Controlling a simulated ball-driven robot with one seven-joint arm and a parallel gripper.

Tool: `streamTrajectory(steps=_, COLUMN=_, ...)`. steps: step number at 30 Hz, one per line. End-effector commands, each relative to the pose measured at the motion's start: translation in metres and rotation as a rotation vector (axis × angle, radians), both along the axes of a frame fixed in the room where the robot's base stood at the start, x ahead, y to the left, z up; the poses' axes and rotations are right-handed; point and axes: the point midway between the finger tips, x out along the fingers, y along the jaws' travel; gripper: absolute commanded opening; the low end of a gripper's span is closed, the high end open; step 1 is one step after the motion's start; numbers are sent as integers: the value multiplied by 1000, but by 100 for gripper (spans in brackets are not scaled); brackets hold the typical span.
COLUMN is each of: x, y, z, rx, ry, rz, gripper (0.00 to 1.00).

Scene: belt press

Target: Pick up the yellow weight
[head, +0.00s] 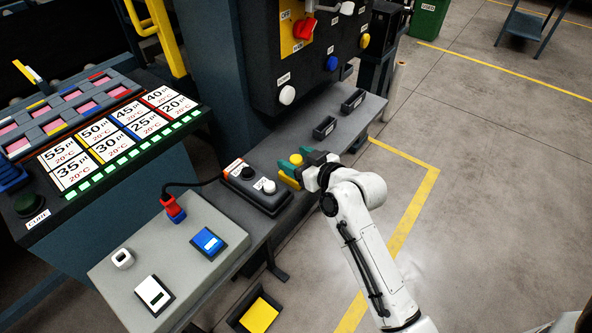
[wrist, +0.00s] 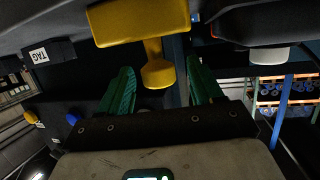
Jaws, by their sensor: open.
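The yellow weight (wrist: 138,22) has a wide body, a narrow neck and a smaller knob. In the wrist view its knob sits between the green fingers of my gripper (wrist: 160,70), with dark gaps on both sides. In the head view the yellow weight (head: 296,159) shows as a small yellow patch by the bench's front edge. My gripper (head: 291,166) is there around it with its fingers apart. My gripper hides part of the weight in the head view.
A black control box (head: 257,190) with knobs stands just left of the gripper on the grey bench. Two small black trays (head: 325,127) lie behind it. A dark panel (head: 300,60) with knobs rises at the back.

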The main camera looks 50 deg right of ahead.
Motion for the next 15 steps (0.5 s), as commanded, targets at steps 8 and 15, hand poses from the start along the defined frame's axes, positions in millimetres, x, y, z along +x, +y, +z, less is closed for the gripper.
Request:
streamTrajectory(steps=8, x=5, y=-1, z=-2, rx=0, ry=0, rz=-1, gripper=65)
streamTrajectory(steps=15, x=5, y=-1, z=-2, rx=0, ry=0, rz=-1, gripper=45)
